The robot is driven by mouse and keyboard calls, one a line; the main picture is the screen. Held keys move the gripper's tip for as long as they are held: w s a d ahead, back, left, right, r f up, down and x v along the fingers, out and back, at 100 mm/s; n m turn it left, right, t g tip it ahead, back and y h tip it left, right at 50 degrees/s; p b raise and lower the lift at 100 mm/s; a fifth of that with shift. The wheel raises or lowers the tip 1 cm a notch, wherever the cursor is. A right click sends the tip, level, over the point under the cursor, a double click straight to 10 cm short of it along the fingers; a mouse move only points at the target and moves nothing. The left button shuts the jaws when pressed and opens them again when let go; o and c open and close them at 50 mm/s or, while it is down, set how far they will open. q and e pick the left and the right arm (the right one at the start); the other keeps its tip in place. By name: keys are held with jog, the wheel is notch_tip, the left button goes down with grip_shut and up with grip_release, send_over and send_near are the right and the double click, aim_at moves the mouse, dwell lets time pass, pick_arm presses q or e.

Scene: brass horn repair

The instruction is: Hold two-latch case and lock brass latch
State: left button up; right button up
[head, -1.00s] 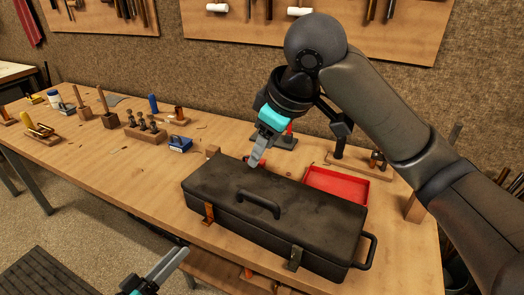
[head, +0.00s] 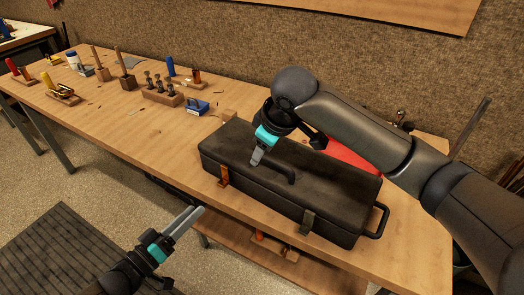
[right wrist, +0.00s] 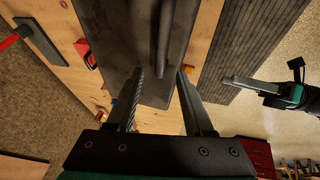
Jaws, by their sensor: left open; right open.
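I cannot tell whether either latch is locked. My left gripper (head: 190,221) is open and empty, in front of the bench.
The bench's front strip left of the case is clear.

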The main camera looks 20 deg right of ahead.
jog(key=shift+w+f, duration=0.3)
jog(key=shift+f, duration=0.35)
jog(key=shift+a, duration=0.1)
jog(key=shift+c, duration=0.4)
grip_shut()
dwell(0.5)
